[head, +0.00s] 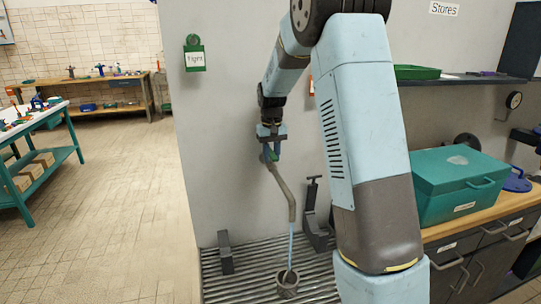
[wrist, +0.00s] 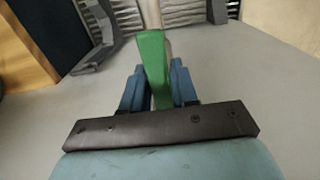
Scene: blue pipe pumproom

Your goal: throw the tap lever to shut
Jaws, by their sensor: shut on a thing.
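The tap is a grey-brown bent pipe (head: 283,188) standing out in front of the grey wall panel. A thin blue stream (head: 291,244) runs from its lower end to a small round cup (head: 288,287) on the slatted grate. The green tap lever (wrist: 152,62) lies between the two blue fingers of my gripper (wrist: 158,88) in the wrist view. My gripper (head: 270,150) is at the top end of the pipe in the head view and is shut on the lever. Only a sliver of green shows there; the lever's joint with the pipe is hard to make out.
A dark clamp-like stand (head: 316,225) and a small dark block (head: 225,252) stand on the grate (head: 245,290). A green tag (head: 194,56) reading "Tight" hangs on the wall. A teal box (head: 455,185) sits on the right counter. Open floor lies left.

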